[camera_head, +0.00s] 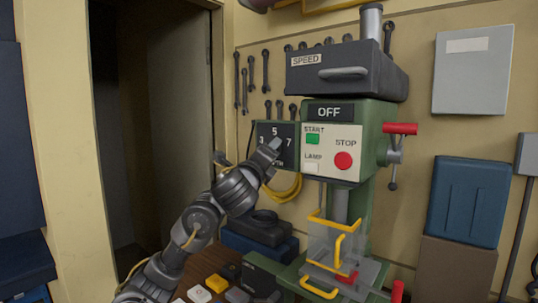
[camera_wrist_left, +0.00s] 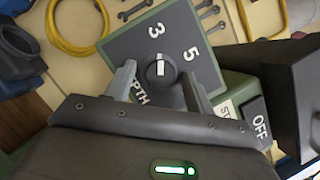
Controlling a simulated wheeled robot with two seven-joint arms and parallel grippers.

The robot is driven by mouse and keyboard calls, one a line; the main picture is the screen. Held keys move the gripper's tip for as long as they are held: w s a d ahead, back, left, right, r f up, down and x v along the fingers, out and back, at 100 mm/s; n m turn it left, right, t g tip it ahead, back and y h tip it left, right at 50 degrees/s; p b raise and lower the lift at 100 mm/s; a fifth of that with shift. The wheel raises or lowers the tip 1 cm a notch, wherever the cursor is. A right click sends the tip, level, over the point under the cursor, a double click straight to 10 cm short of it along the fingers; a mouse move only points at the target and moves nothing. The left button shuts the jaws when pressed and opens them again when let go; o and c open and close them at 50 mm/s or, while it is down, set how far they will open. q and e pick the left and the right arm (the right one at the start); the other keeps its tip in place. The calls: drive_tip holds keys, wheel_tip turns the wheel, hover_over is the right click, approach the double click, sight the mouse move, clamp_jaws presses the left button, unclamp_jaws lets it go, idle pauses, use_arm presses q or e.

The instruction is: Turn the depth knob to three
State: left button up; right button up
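The depth knob (camera_wrist_left: 159,72) is a round black dial with a white mark, on a dark panel (camera_wrist_left: 122,48) printed 3, 5 and part of DEPTH. In the left wrist view the white mark lies roughly in line with the 3. My left gripper (camera_wrist_left: 158,84) is open, with one finger on each side of the knob and visible gaps to it. In the head view my left gripper (camera_head: 268,152) is in front of the panel (camera_head: 264,129) and hides the knob. The 7 shows at the panel's right there. My right gripper is not in view.
The green drill press has a START/STOP panel (camera_head: 331,152) just right of the depth panel, with an OFF display (camera_head: 330,112) above. A yellow cable coil (camera_head: 288,189) hangs below. Dark boxes (camera_head: 258,233) and a yellow-framed guard (camera_head: 335,240) stand lower down.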

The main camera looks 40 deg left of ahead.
use_arm(q)
drive_tip(key=p+v, duration=0.2)
drive_tip(key=v, duration=0.8)
drive_tip(key=shift+s, duration=0.4)
drive_tip(key=shift+d+f+p, duration=0.15)
drive_tip(key=shift+p, duration=0.15)
